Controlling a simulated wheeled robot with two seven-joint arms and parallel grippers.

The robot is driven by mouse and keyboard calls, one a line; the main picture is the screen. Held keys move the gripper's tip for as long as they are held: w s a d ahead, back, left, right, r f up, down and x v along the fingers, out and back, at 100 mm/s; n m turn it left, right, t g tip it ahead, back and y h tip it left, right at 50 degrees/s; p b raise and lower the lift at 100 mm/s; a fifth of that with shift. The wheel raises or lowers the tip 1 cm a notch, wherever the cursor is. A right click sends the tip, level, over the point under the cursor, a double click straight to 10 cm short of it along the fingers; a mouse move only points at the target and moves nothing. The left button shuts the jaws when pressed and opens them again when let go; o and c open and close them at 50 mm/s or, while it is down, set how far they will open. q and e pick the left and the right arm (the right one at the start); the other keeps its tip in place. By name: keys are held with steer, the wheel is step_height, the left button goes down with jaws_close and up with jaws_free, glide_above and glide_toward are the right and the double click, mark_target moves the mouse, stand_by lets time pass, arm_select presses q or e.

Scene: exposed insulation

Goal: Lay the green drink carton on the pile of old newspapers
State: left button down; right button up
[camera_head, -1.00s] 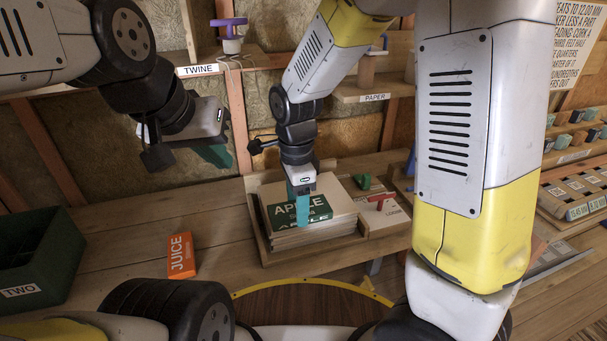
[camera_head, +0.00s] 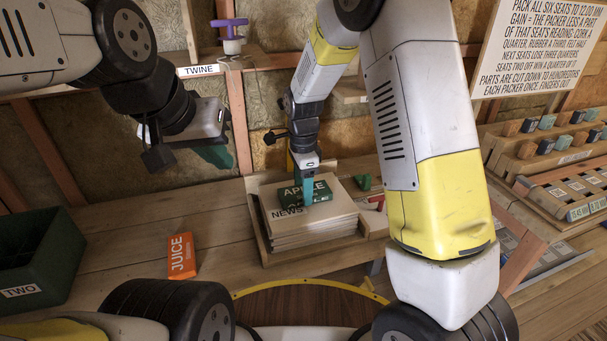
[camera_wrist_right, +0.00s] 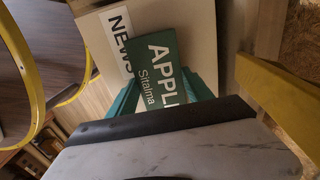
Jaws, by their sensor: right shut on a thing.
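The green drink carton (camera_head: 321,186), marked APPLE, is over the back part of the pile of old newspapers (camera_head: 325,218), with its printed face up. The carton (camera_wrist_right: 158,62) also shows in the right wrist view, between teal fingers and beside the NEWS label. My right gripper (camera_head: 308,190) points down and is shut on the carton. I cannot tell whether the carton's underside touches the top paper. My left gripper (camera_head: 216,156) hangs over the back left of the bench; its fingers are mostly hidden, so its opening cannot be judged.
A dark green bin (camera_head: 40,258) marked TWO is at the far left. A wooden tray (camera_head: 259,232) surrounds the pile. A TWINE shelf (camera_head: 245,62) is behind.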

steer(key=o, duration=1.3)
steer(key=shift+f, duration=0.1)
step_height(320, 180, up, 8)
steer(key=shift+f, duration=0.1)
